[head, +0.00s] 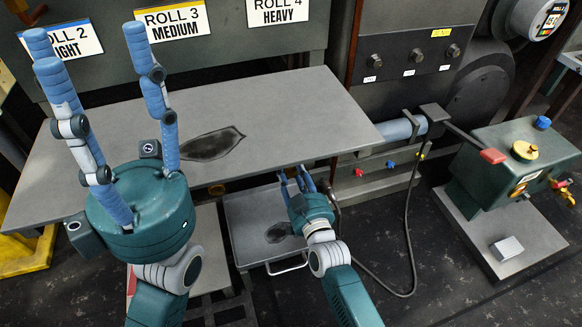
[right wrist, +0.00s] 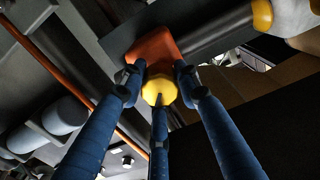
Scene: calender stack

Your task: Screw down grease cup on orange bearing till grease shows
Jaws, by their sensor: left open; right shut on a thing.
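In the right wrist view, an orange bearing block (right wrist: 155,48) has a yellow grease cup (right wrist: 159,92) on its near side. My right gripper (right wrist: 158,84) has its three blue fingers closed around the cup, which is seated against the bearing. No grease can be made out. In the head view, my right gripper (head: 293,174) reaches under the grey table's front edge; the bearing and cup are hidden there. My left gripper (head: 88,42) is open and empty, fingers pointing up, above the table's left part.
The grey table (head: 300,105) carries a dark stain. A lower tray (head: 250,215) lies beneath it. An orange bar (right wrist: 50,60) runs left of the right gripper.

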